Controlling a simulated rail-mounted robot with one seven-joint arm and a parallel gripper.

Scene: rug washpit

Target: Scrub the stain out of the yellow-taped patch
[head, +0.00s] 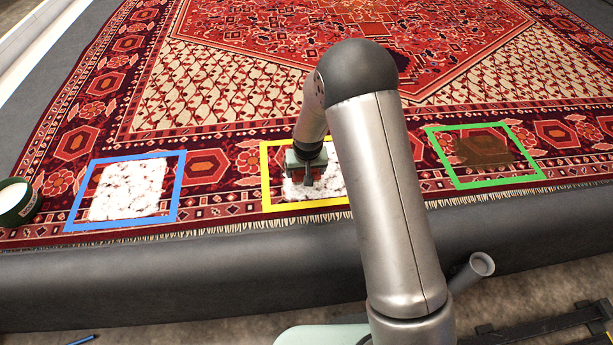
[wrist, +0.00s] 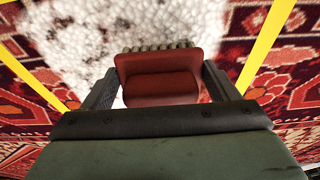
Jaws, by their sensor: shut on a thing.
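The yellow tape (head: 265,178) frames a patch near the rug's front edge. White foam (head: 331,183) with red flecks of rug showing covers much of that patch. My gripper (head: 306,174) is over the foam, inside the tape. In the wrist view my gripper (wrist: 162,84) is shut on a red scrub brush (wrist: 160,62), one finger on each side. Pale bristles show at the brush's far edge, against the foam (wrist: 85,35). Whether the bristles press on the rug is unclear. My arm hides the patch's right side in the head view; any stain under the foam is hidden.
A blue-taped patch (head: 83,196) on the left holds white foam. A green-taped patch (head: 457,180) on the right holds a dark brown stain (head: 484,150). A green tub (head: 17,212) with white contents stands at the left edge. The patterned rug between the patches is clear.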

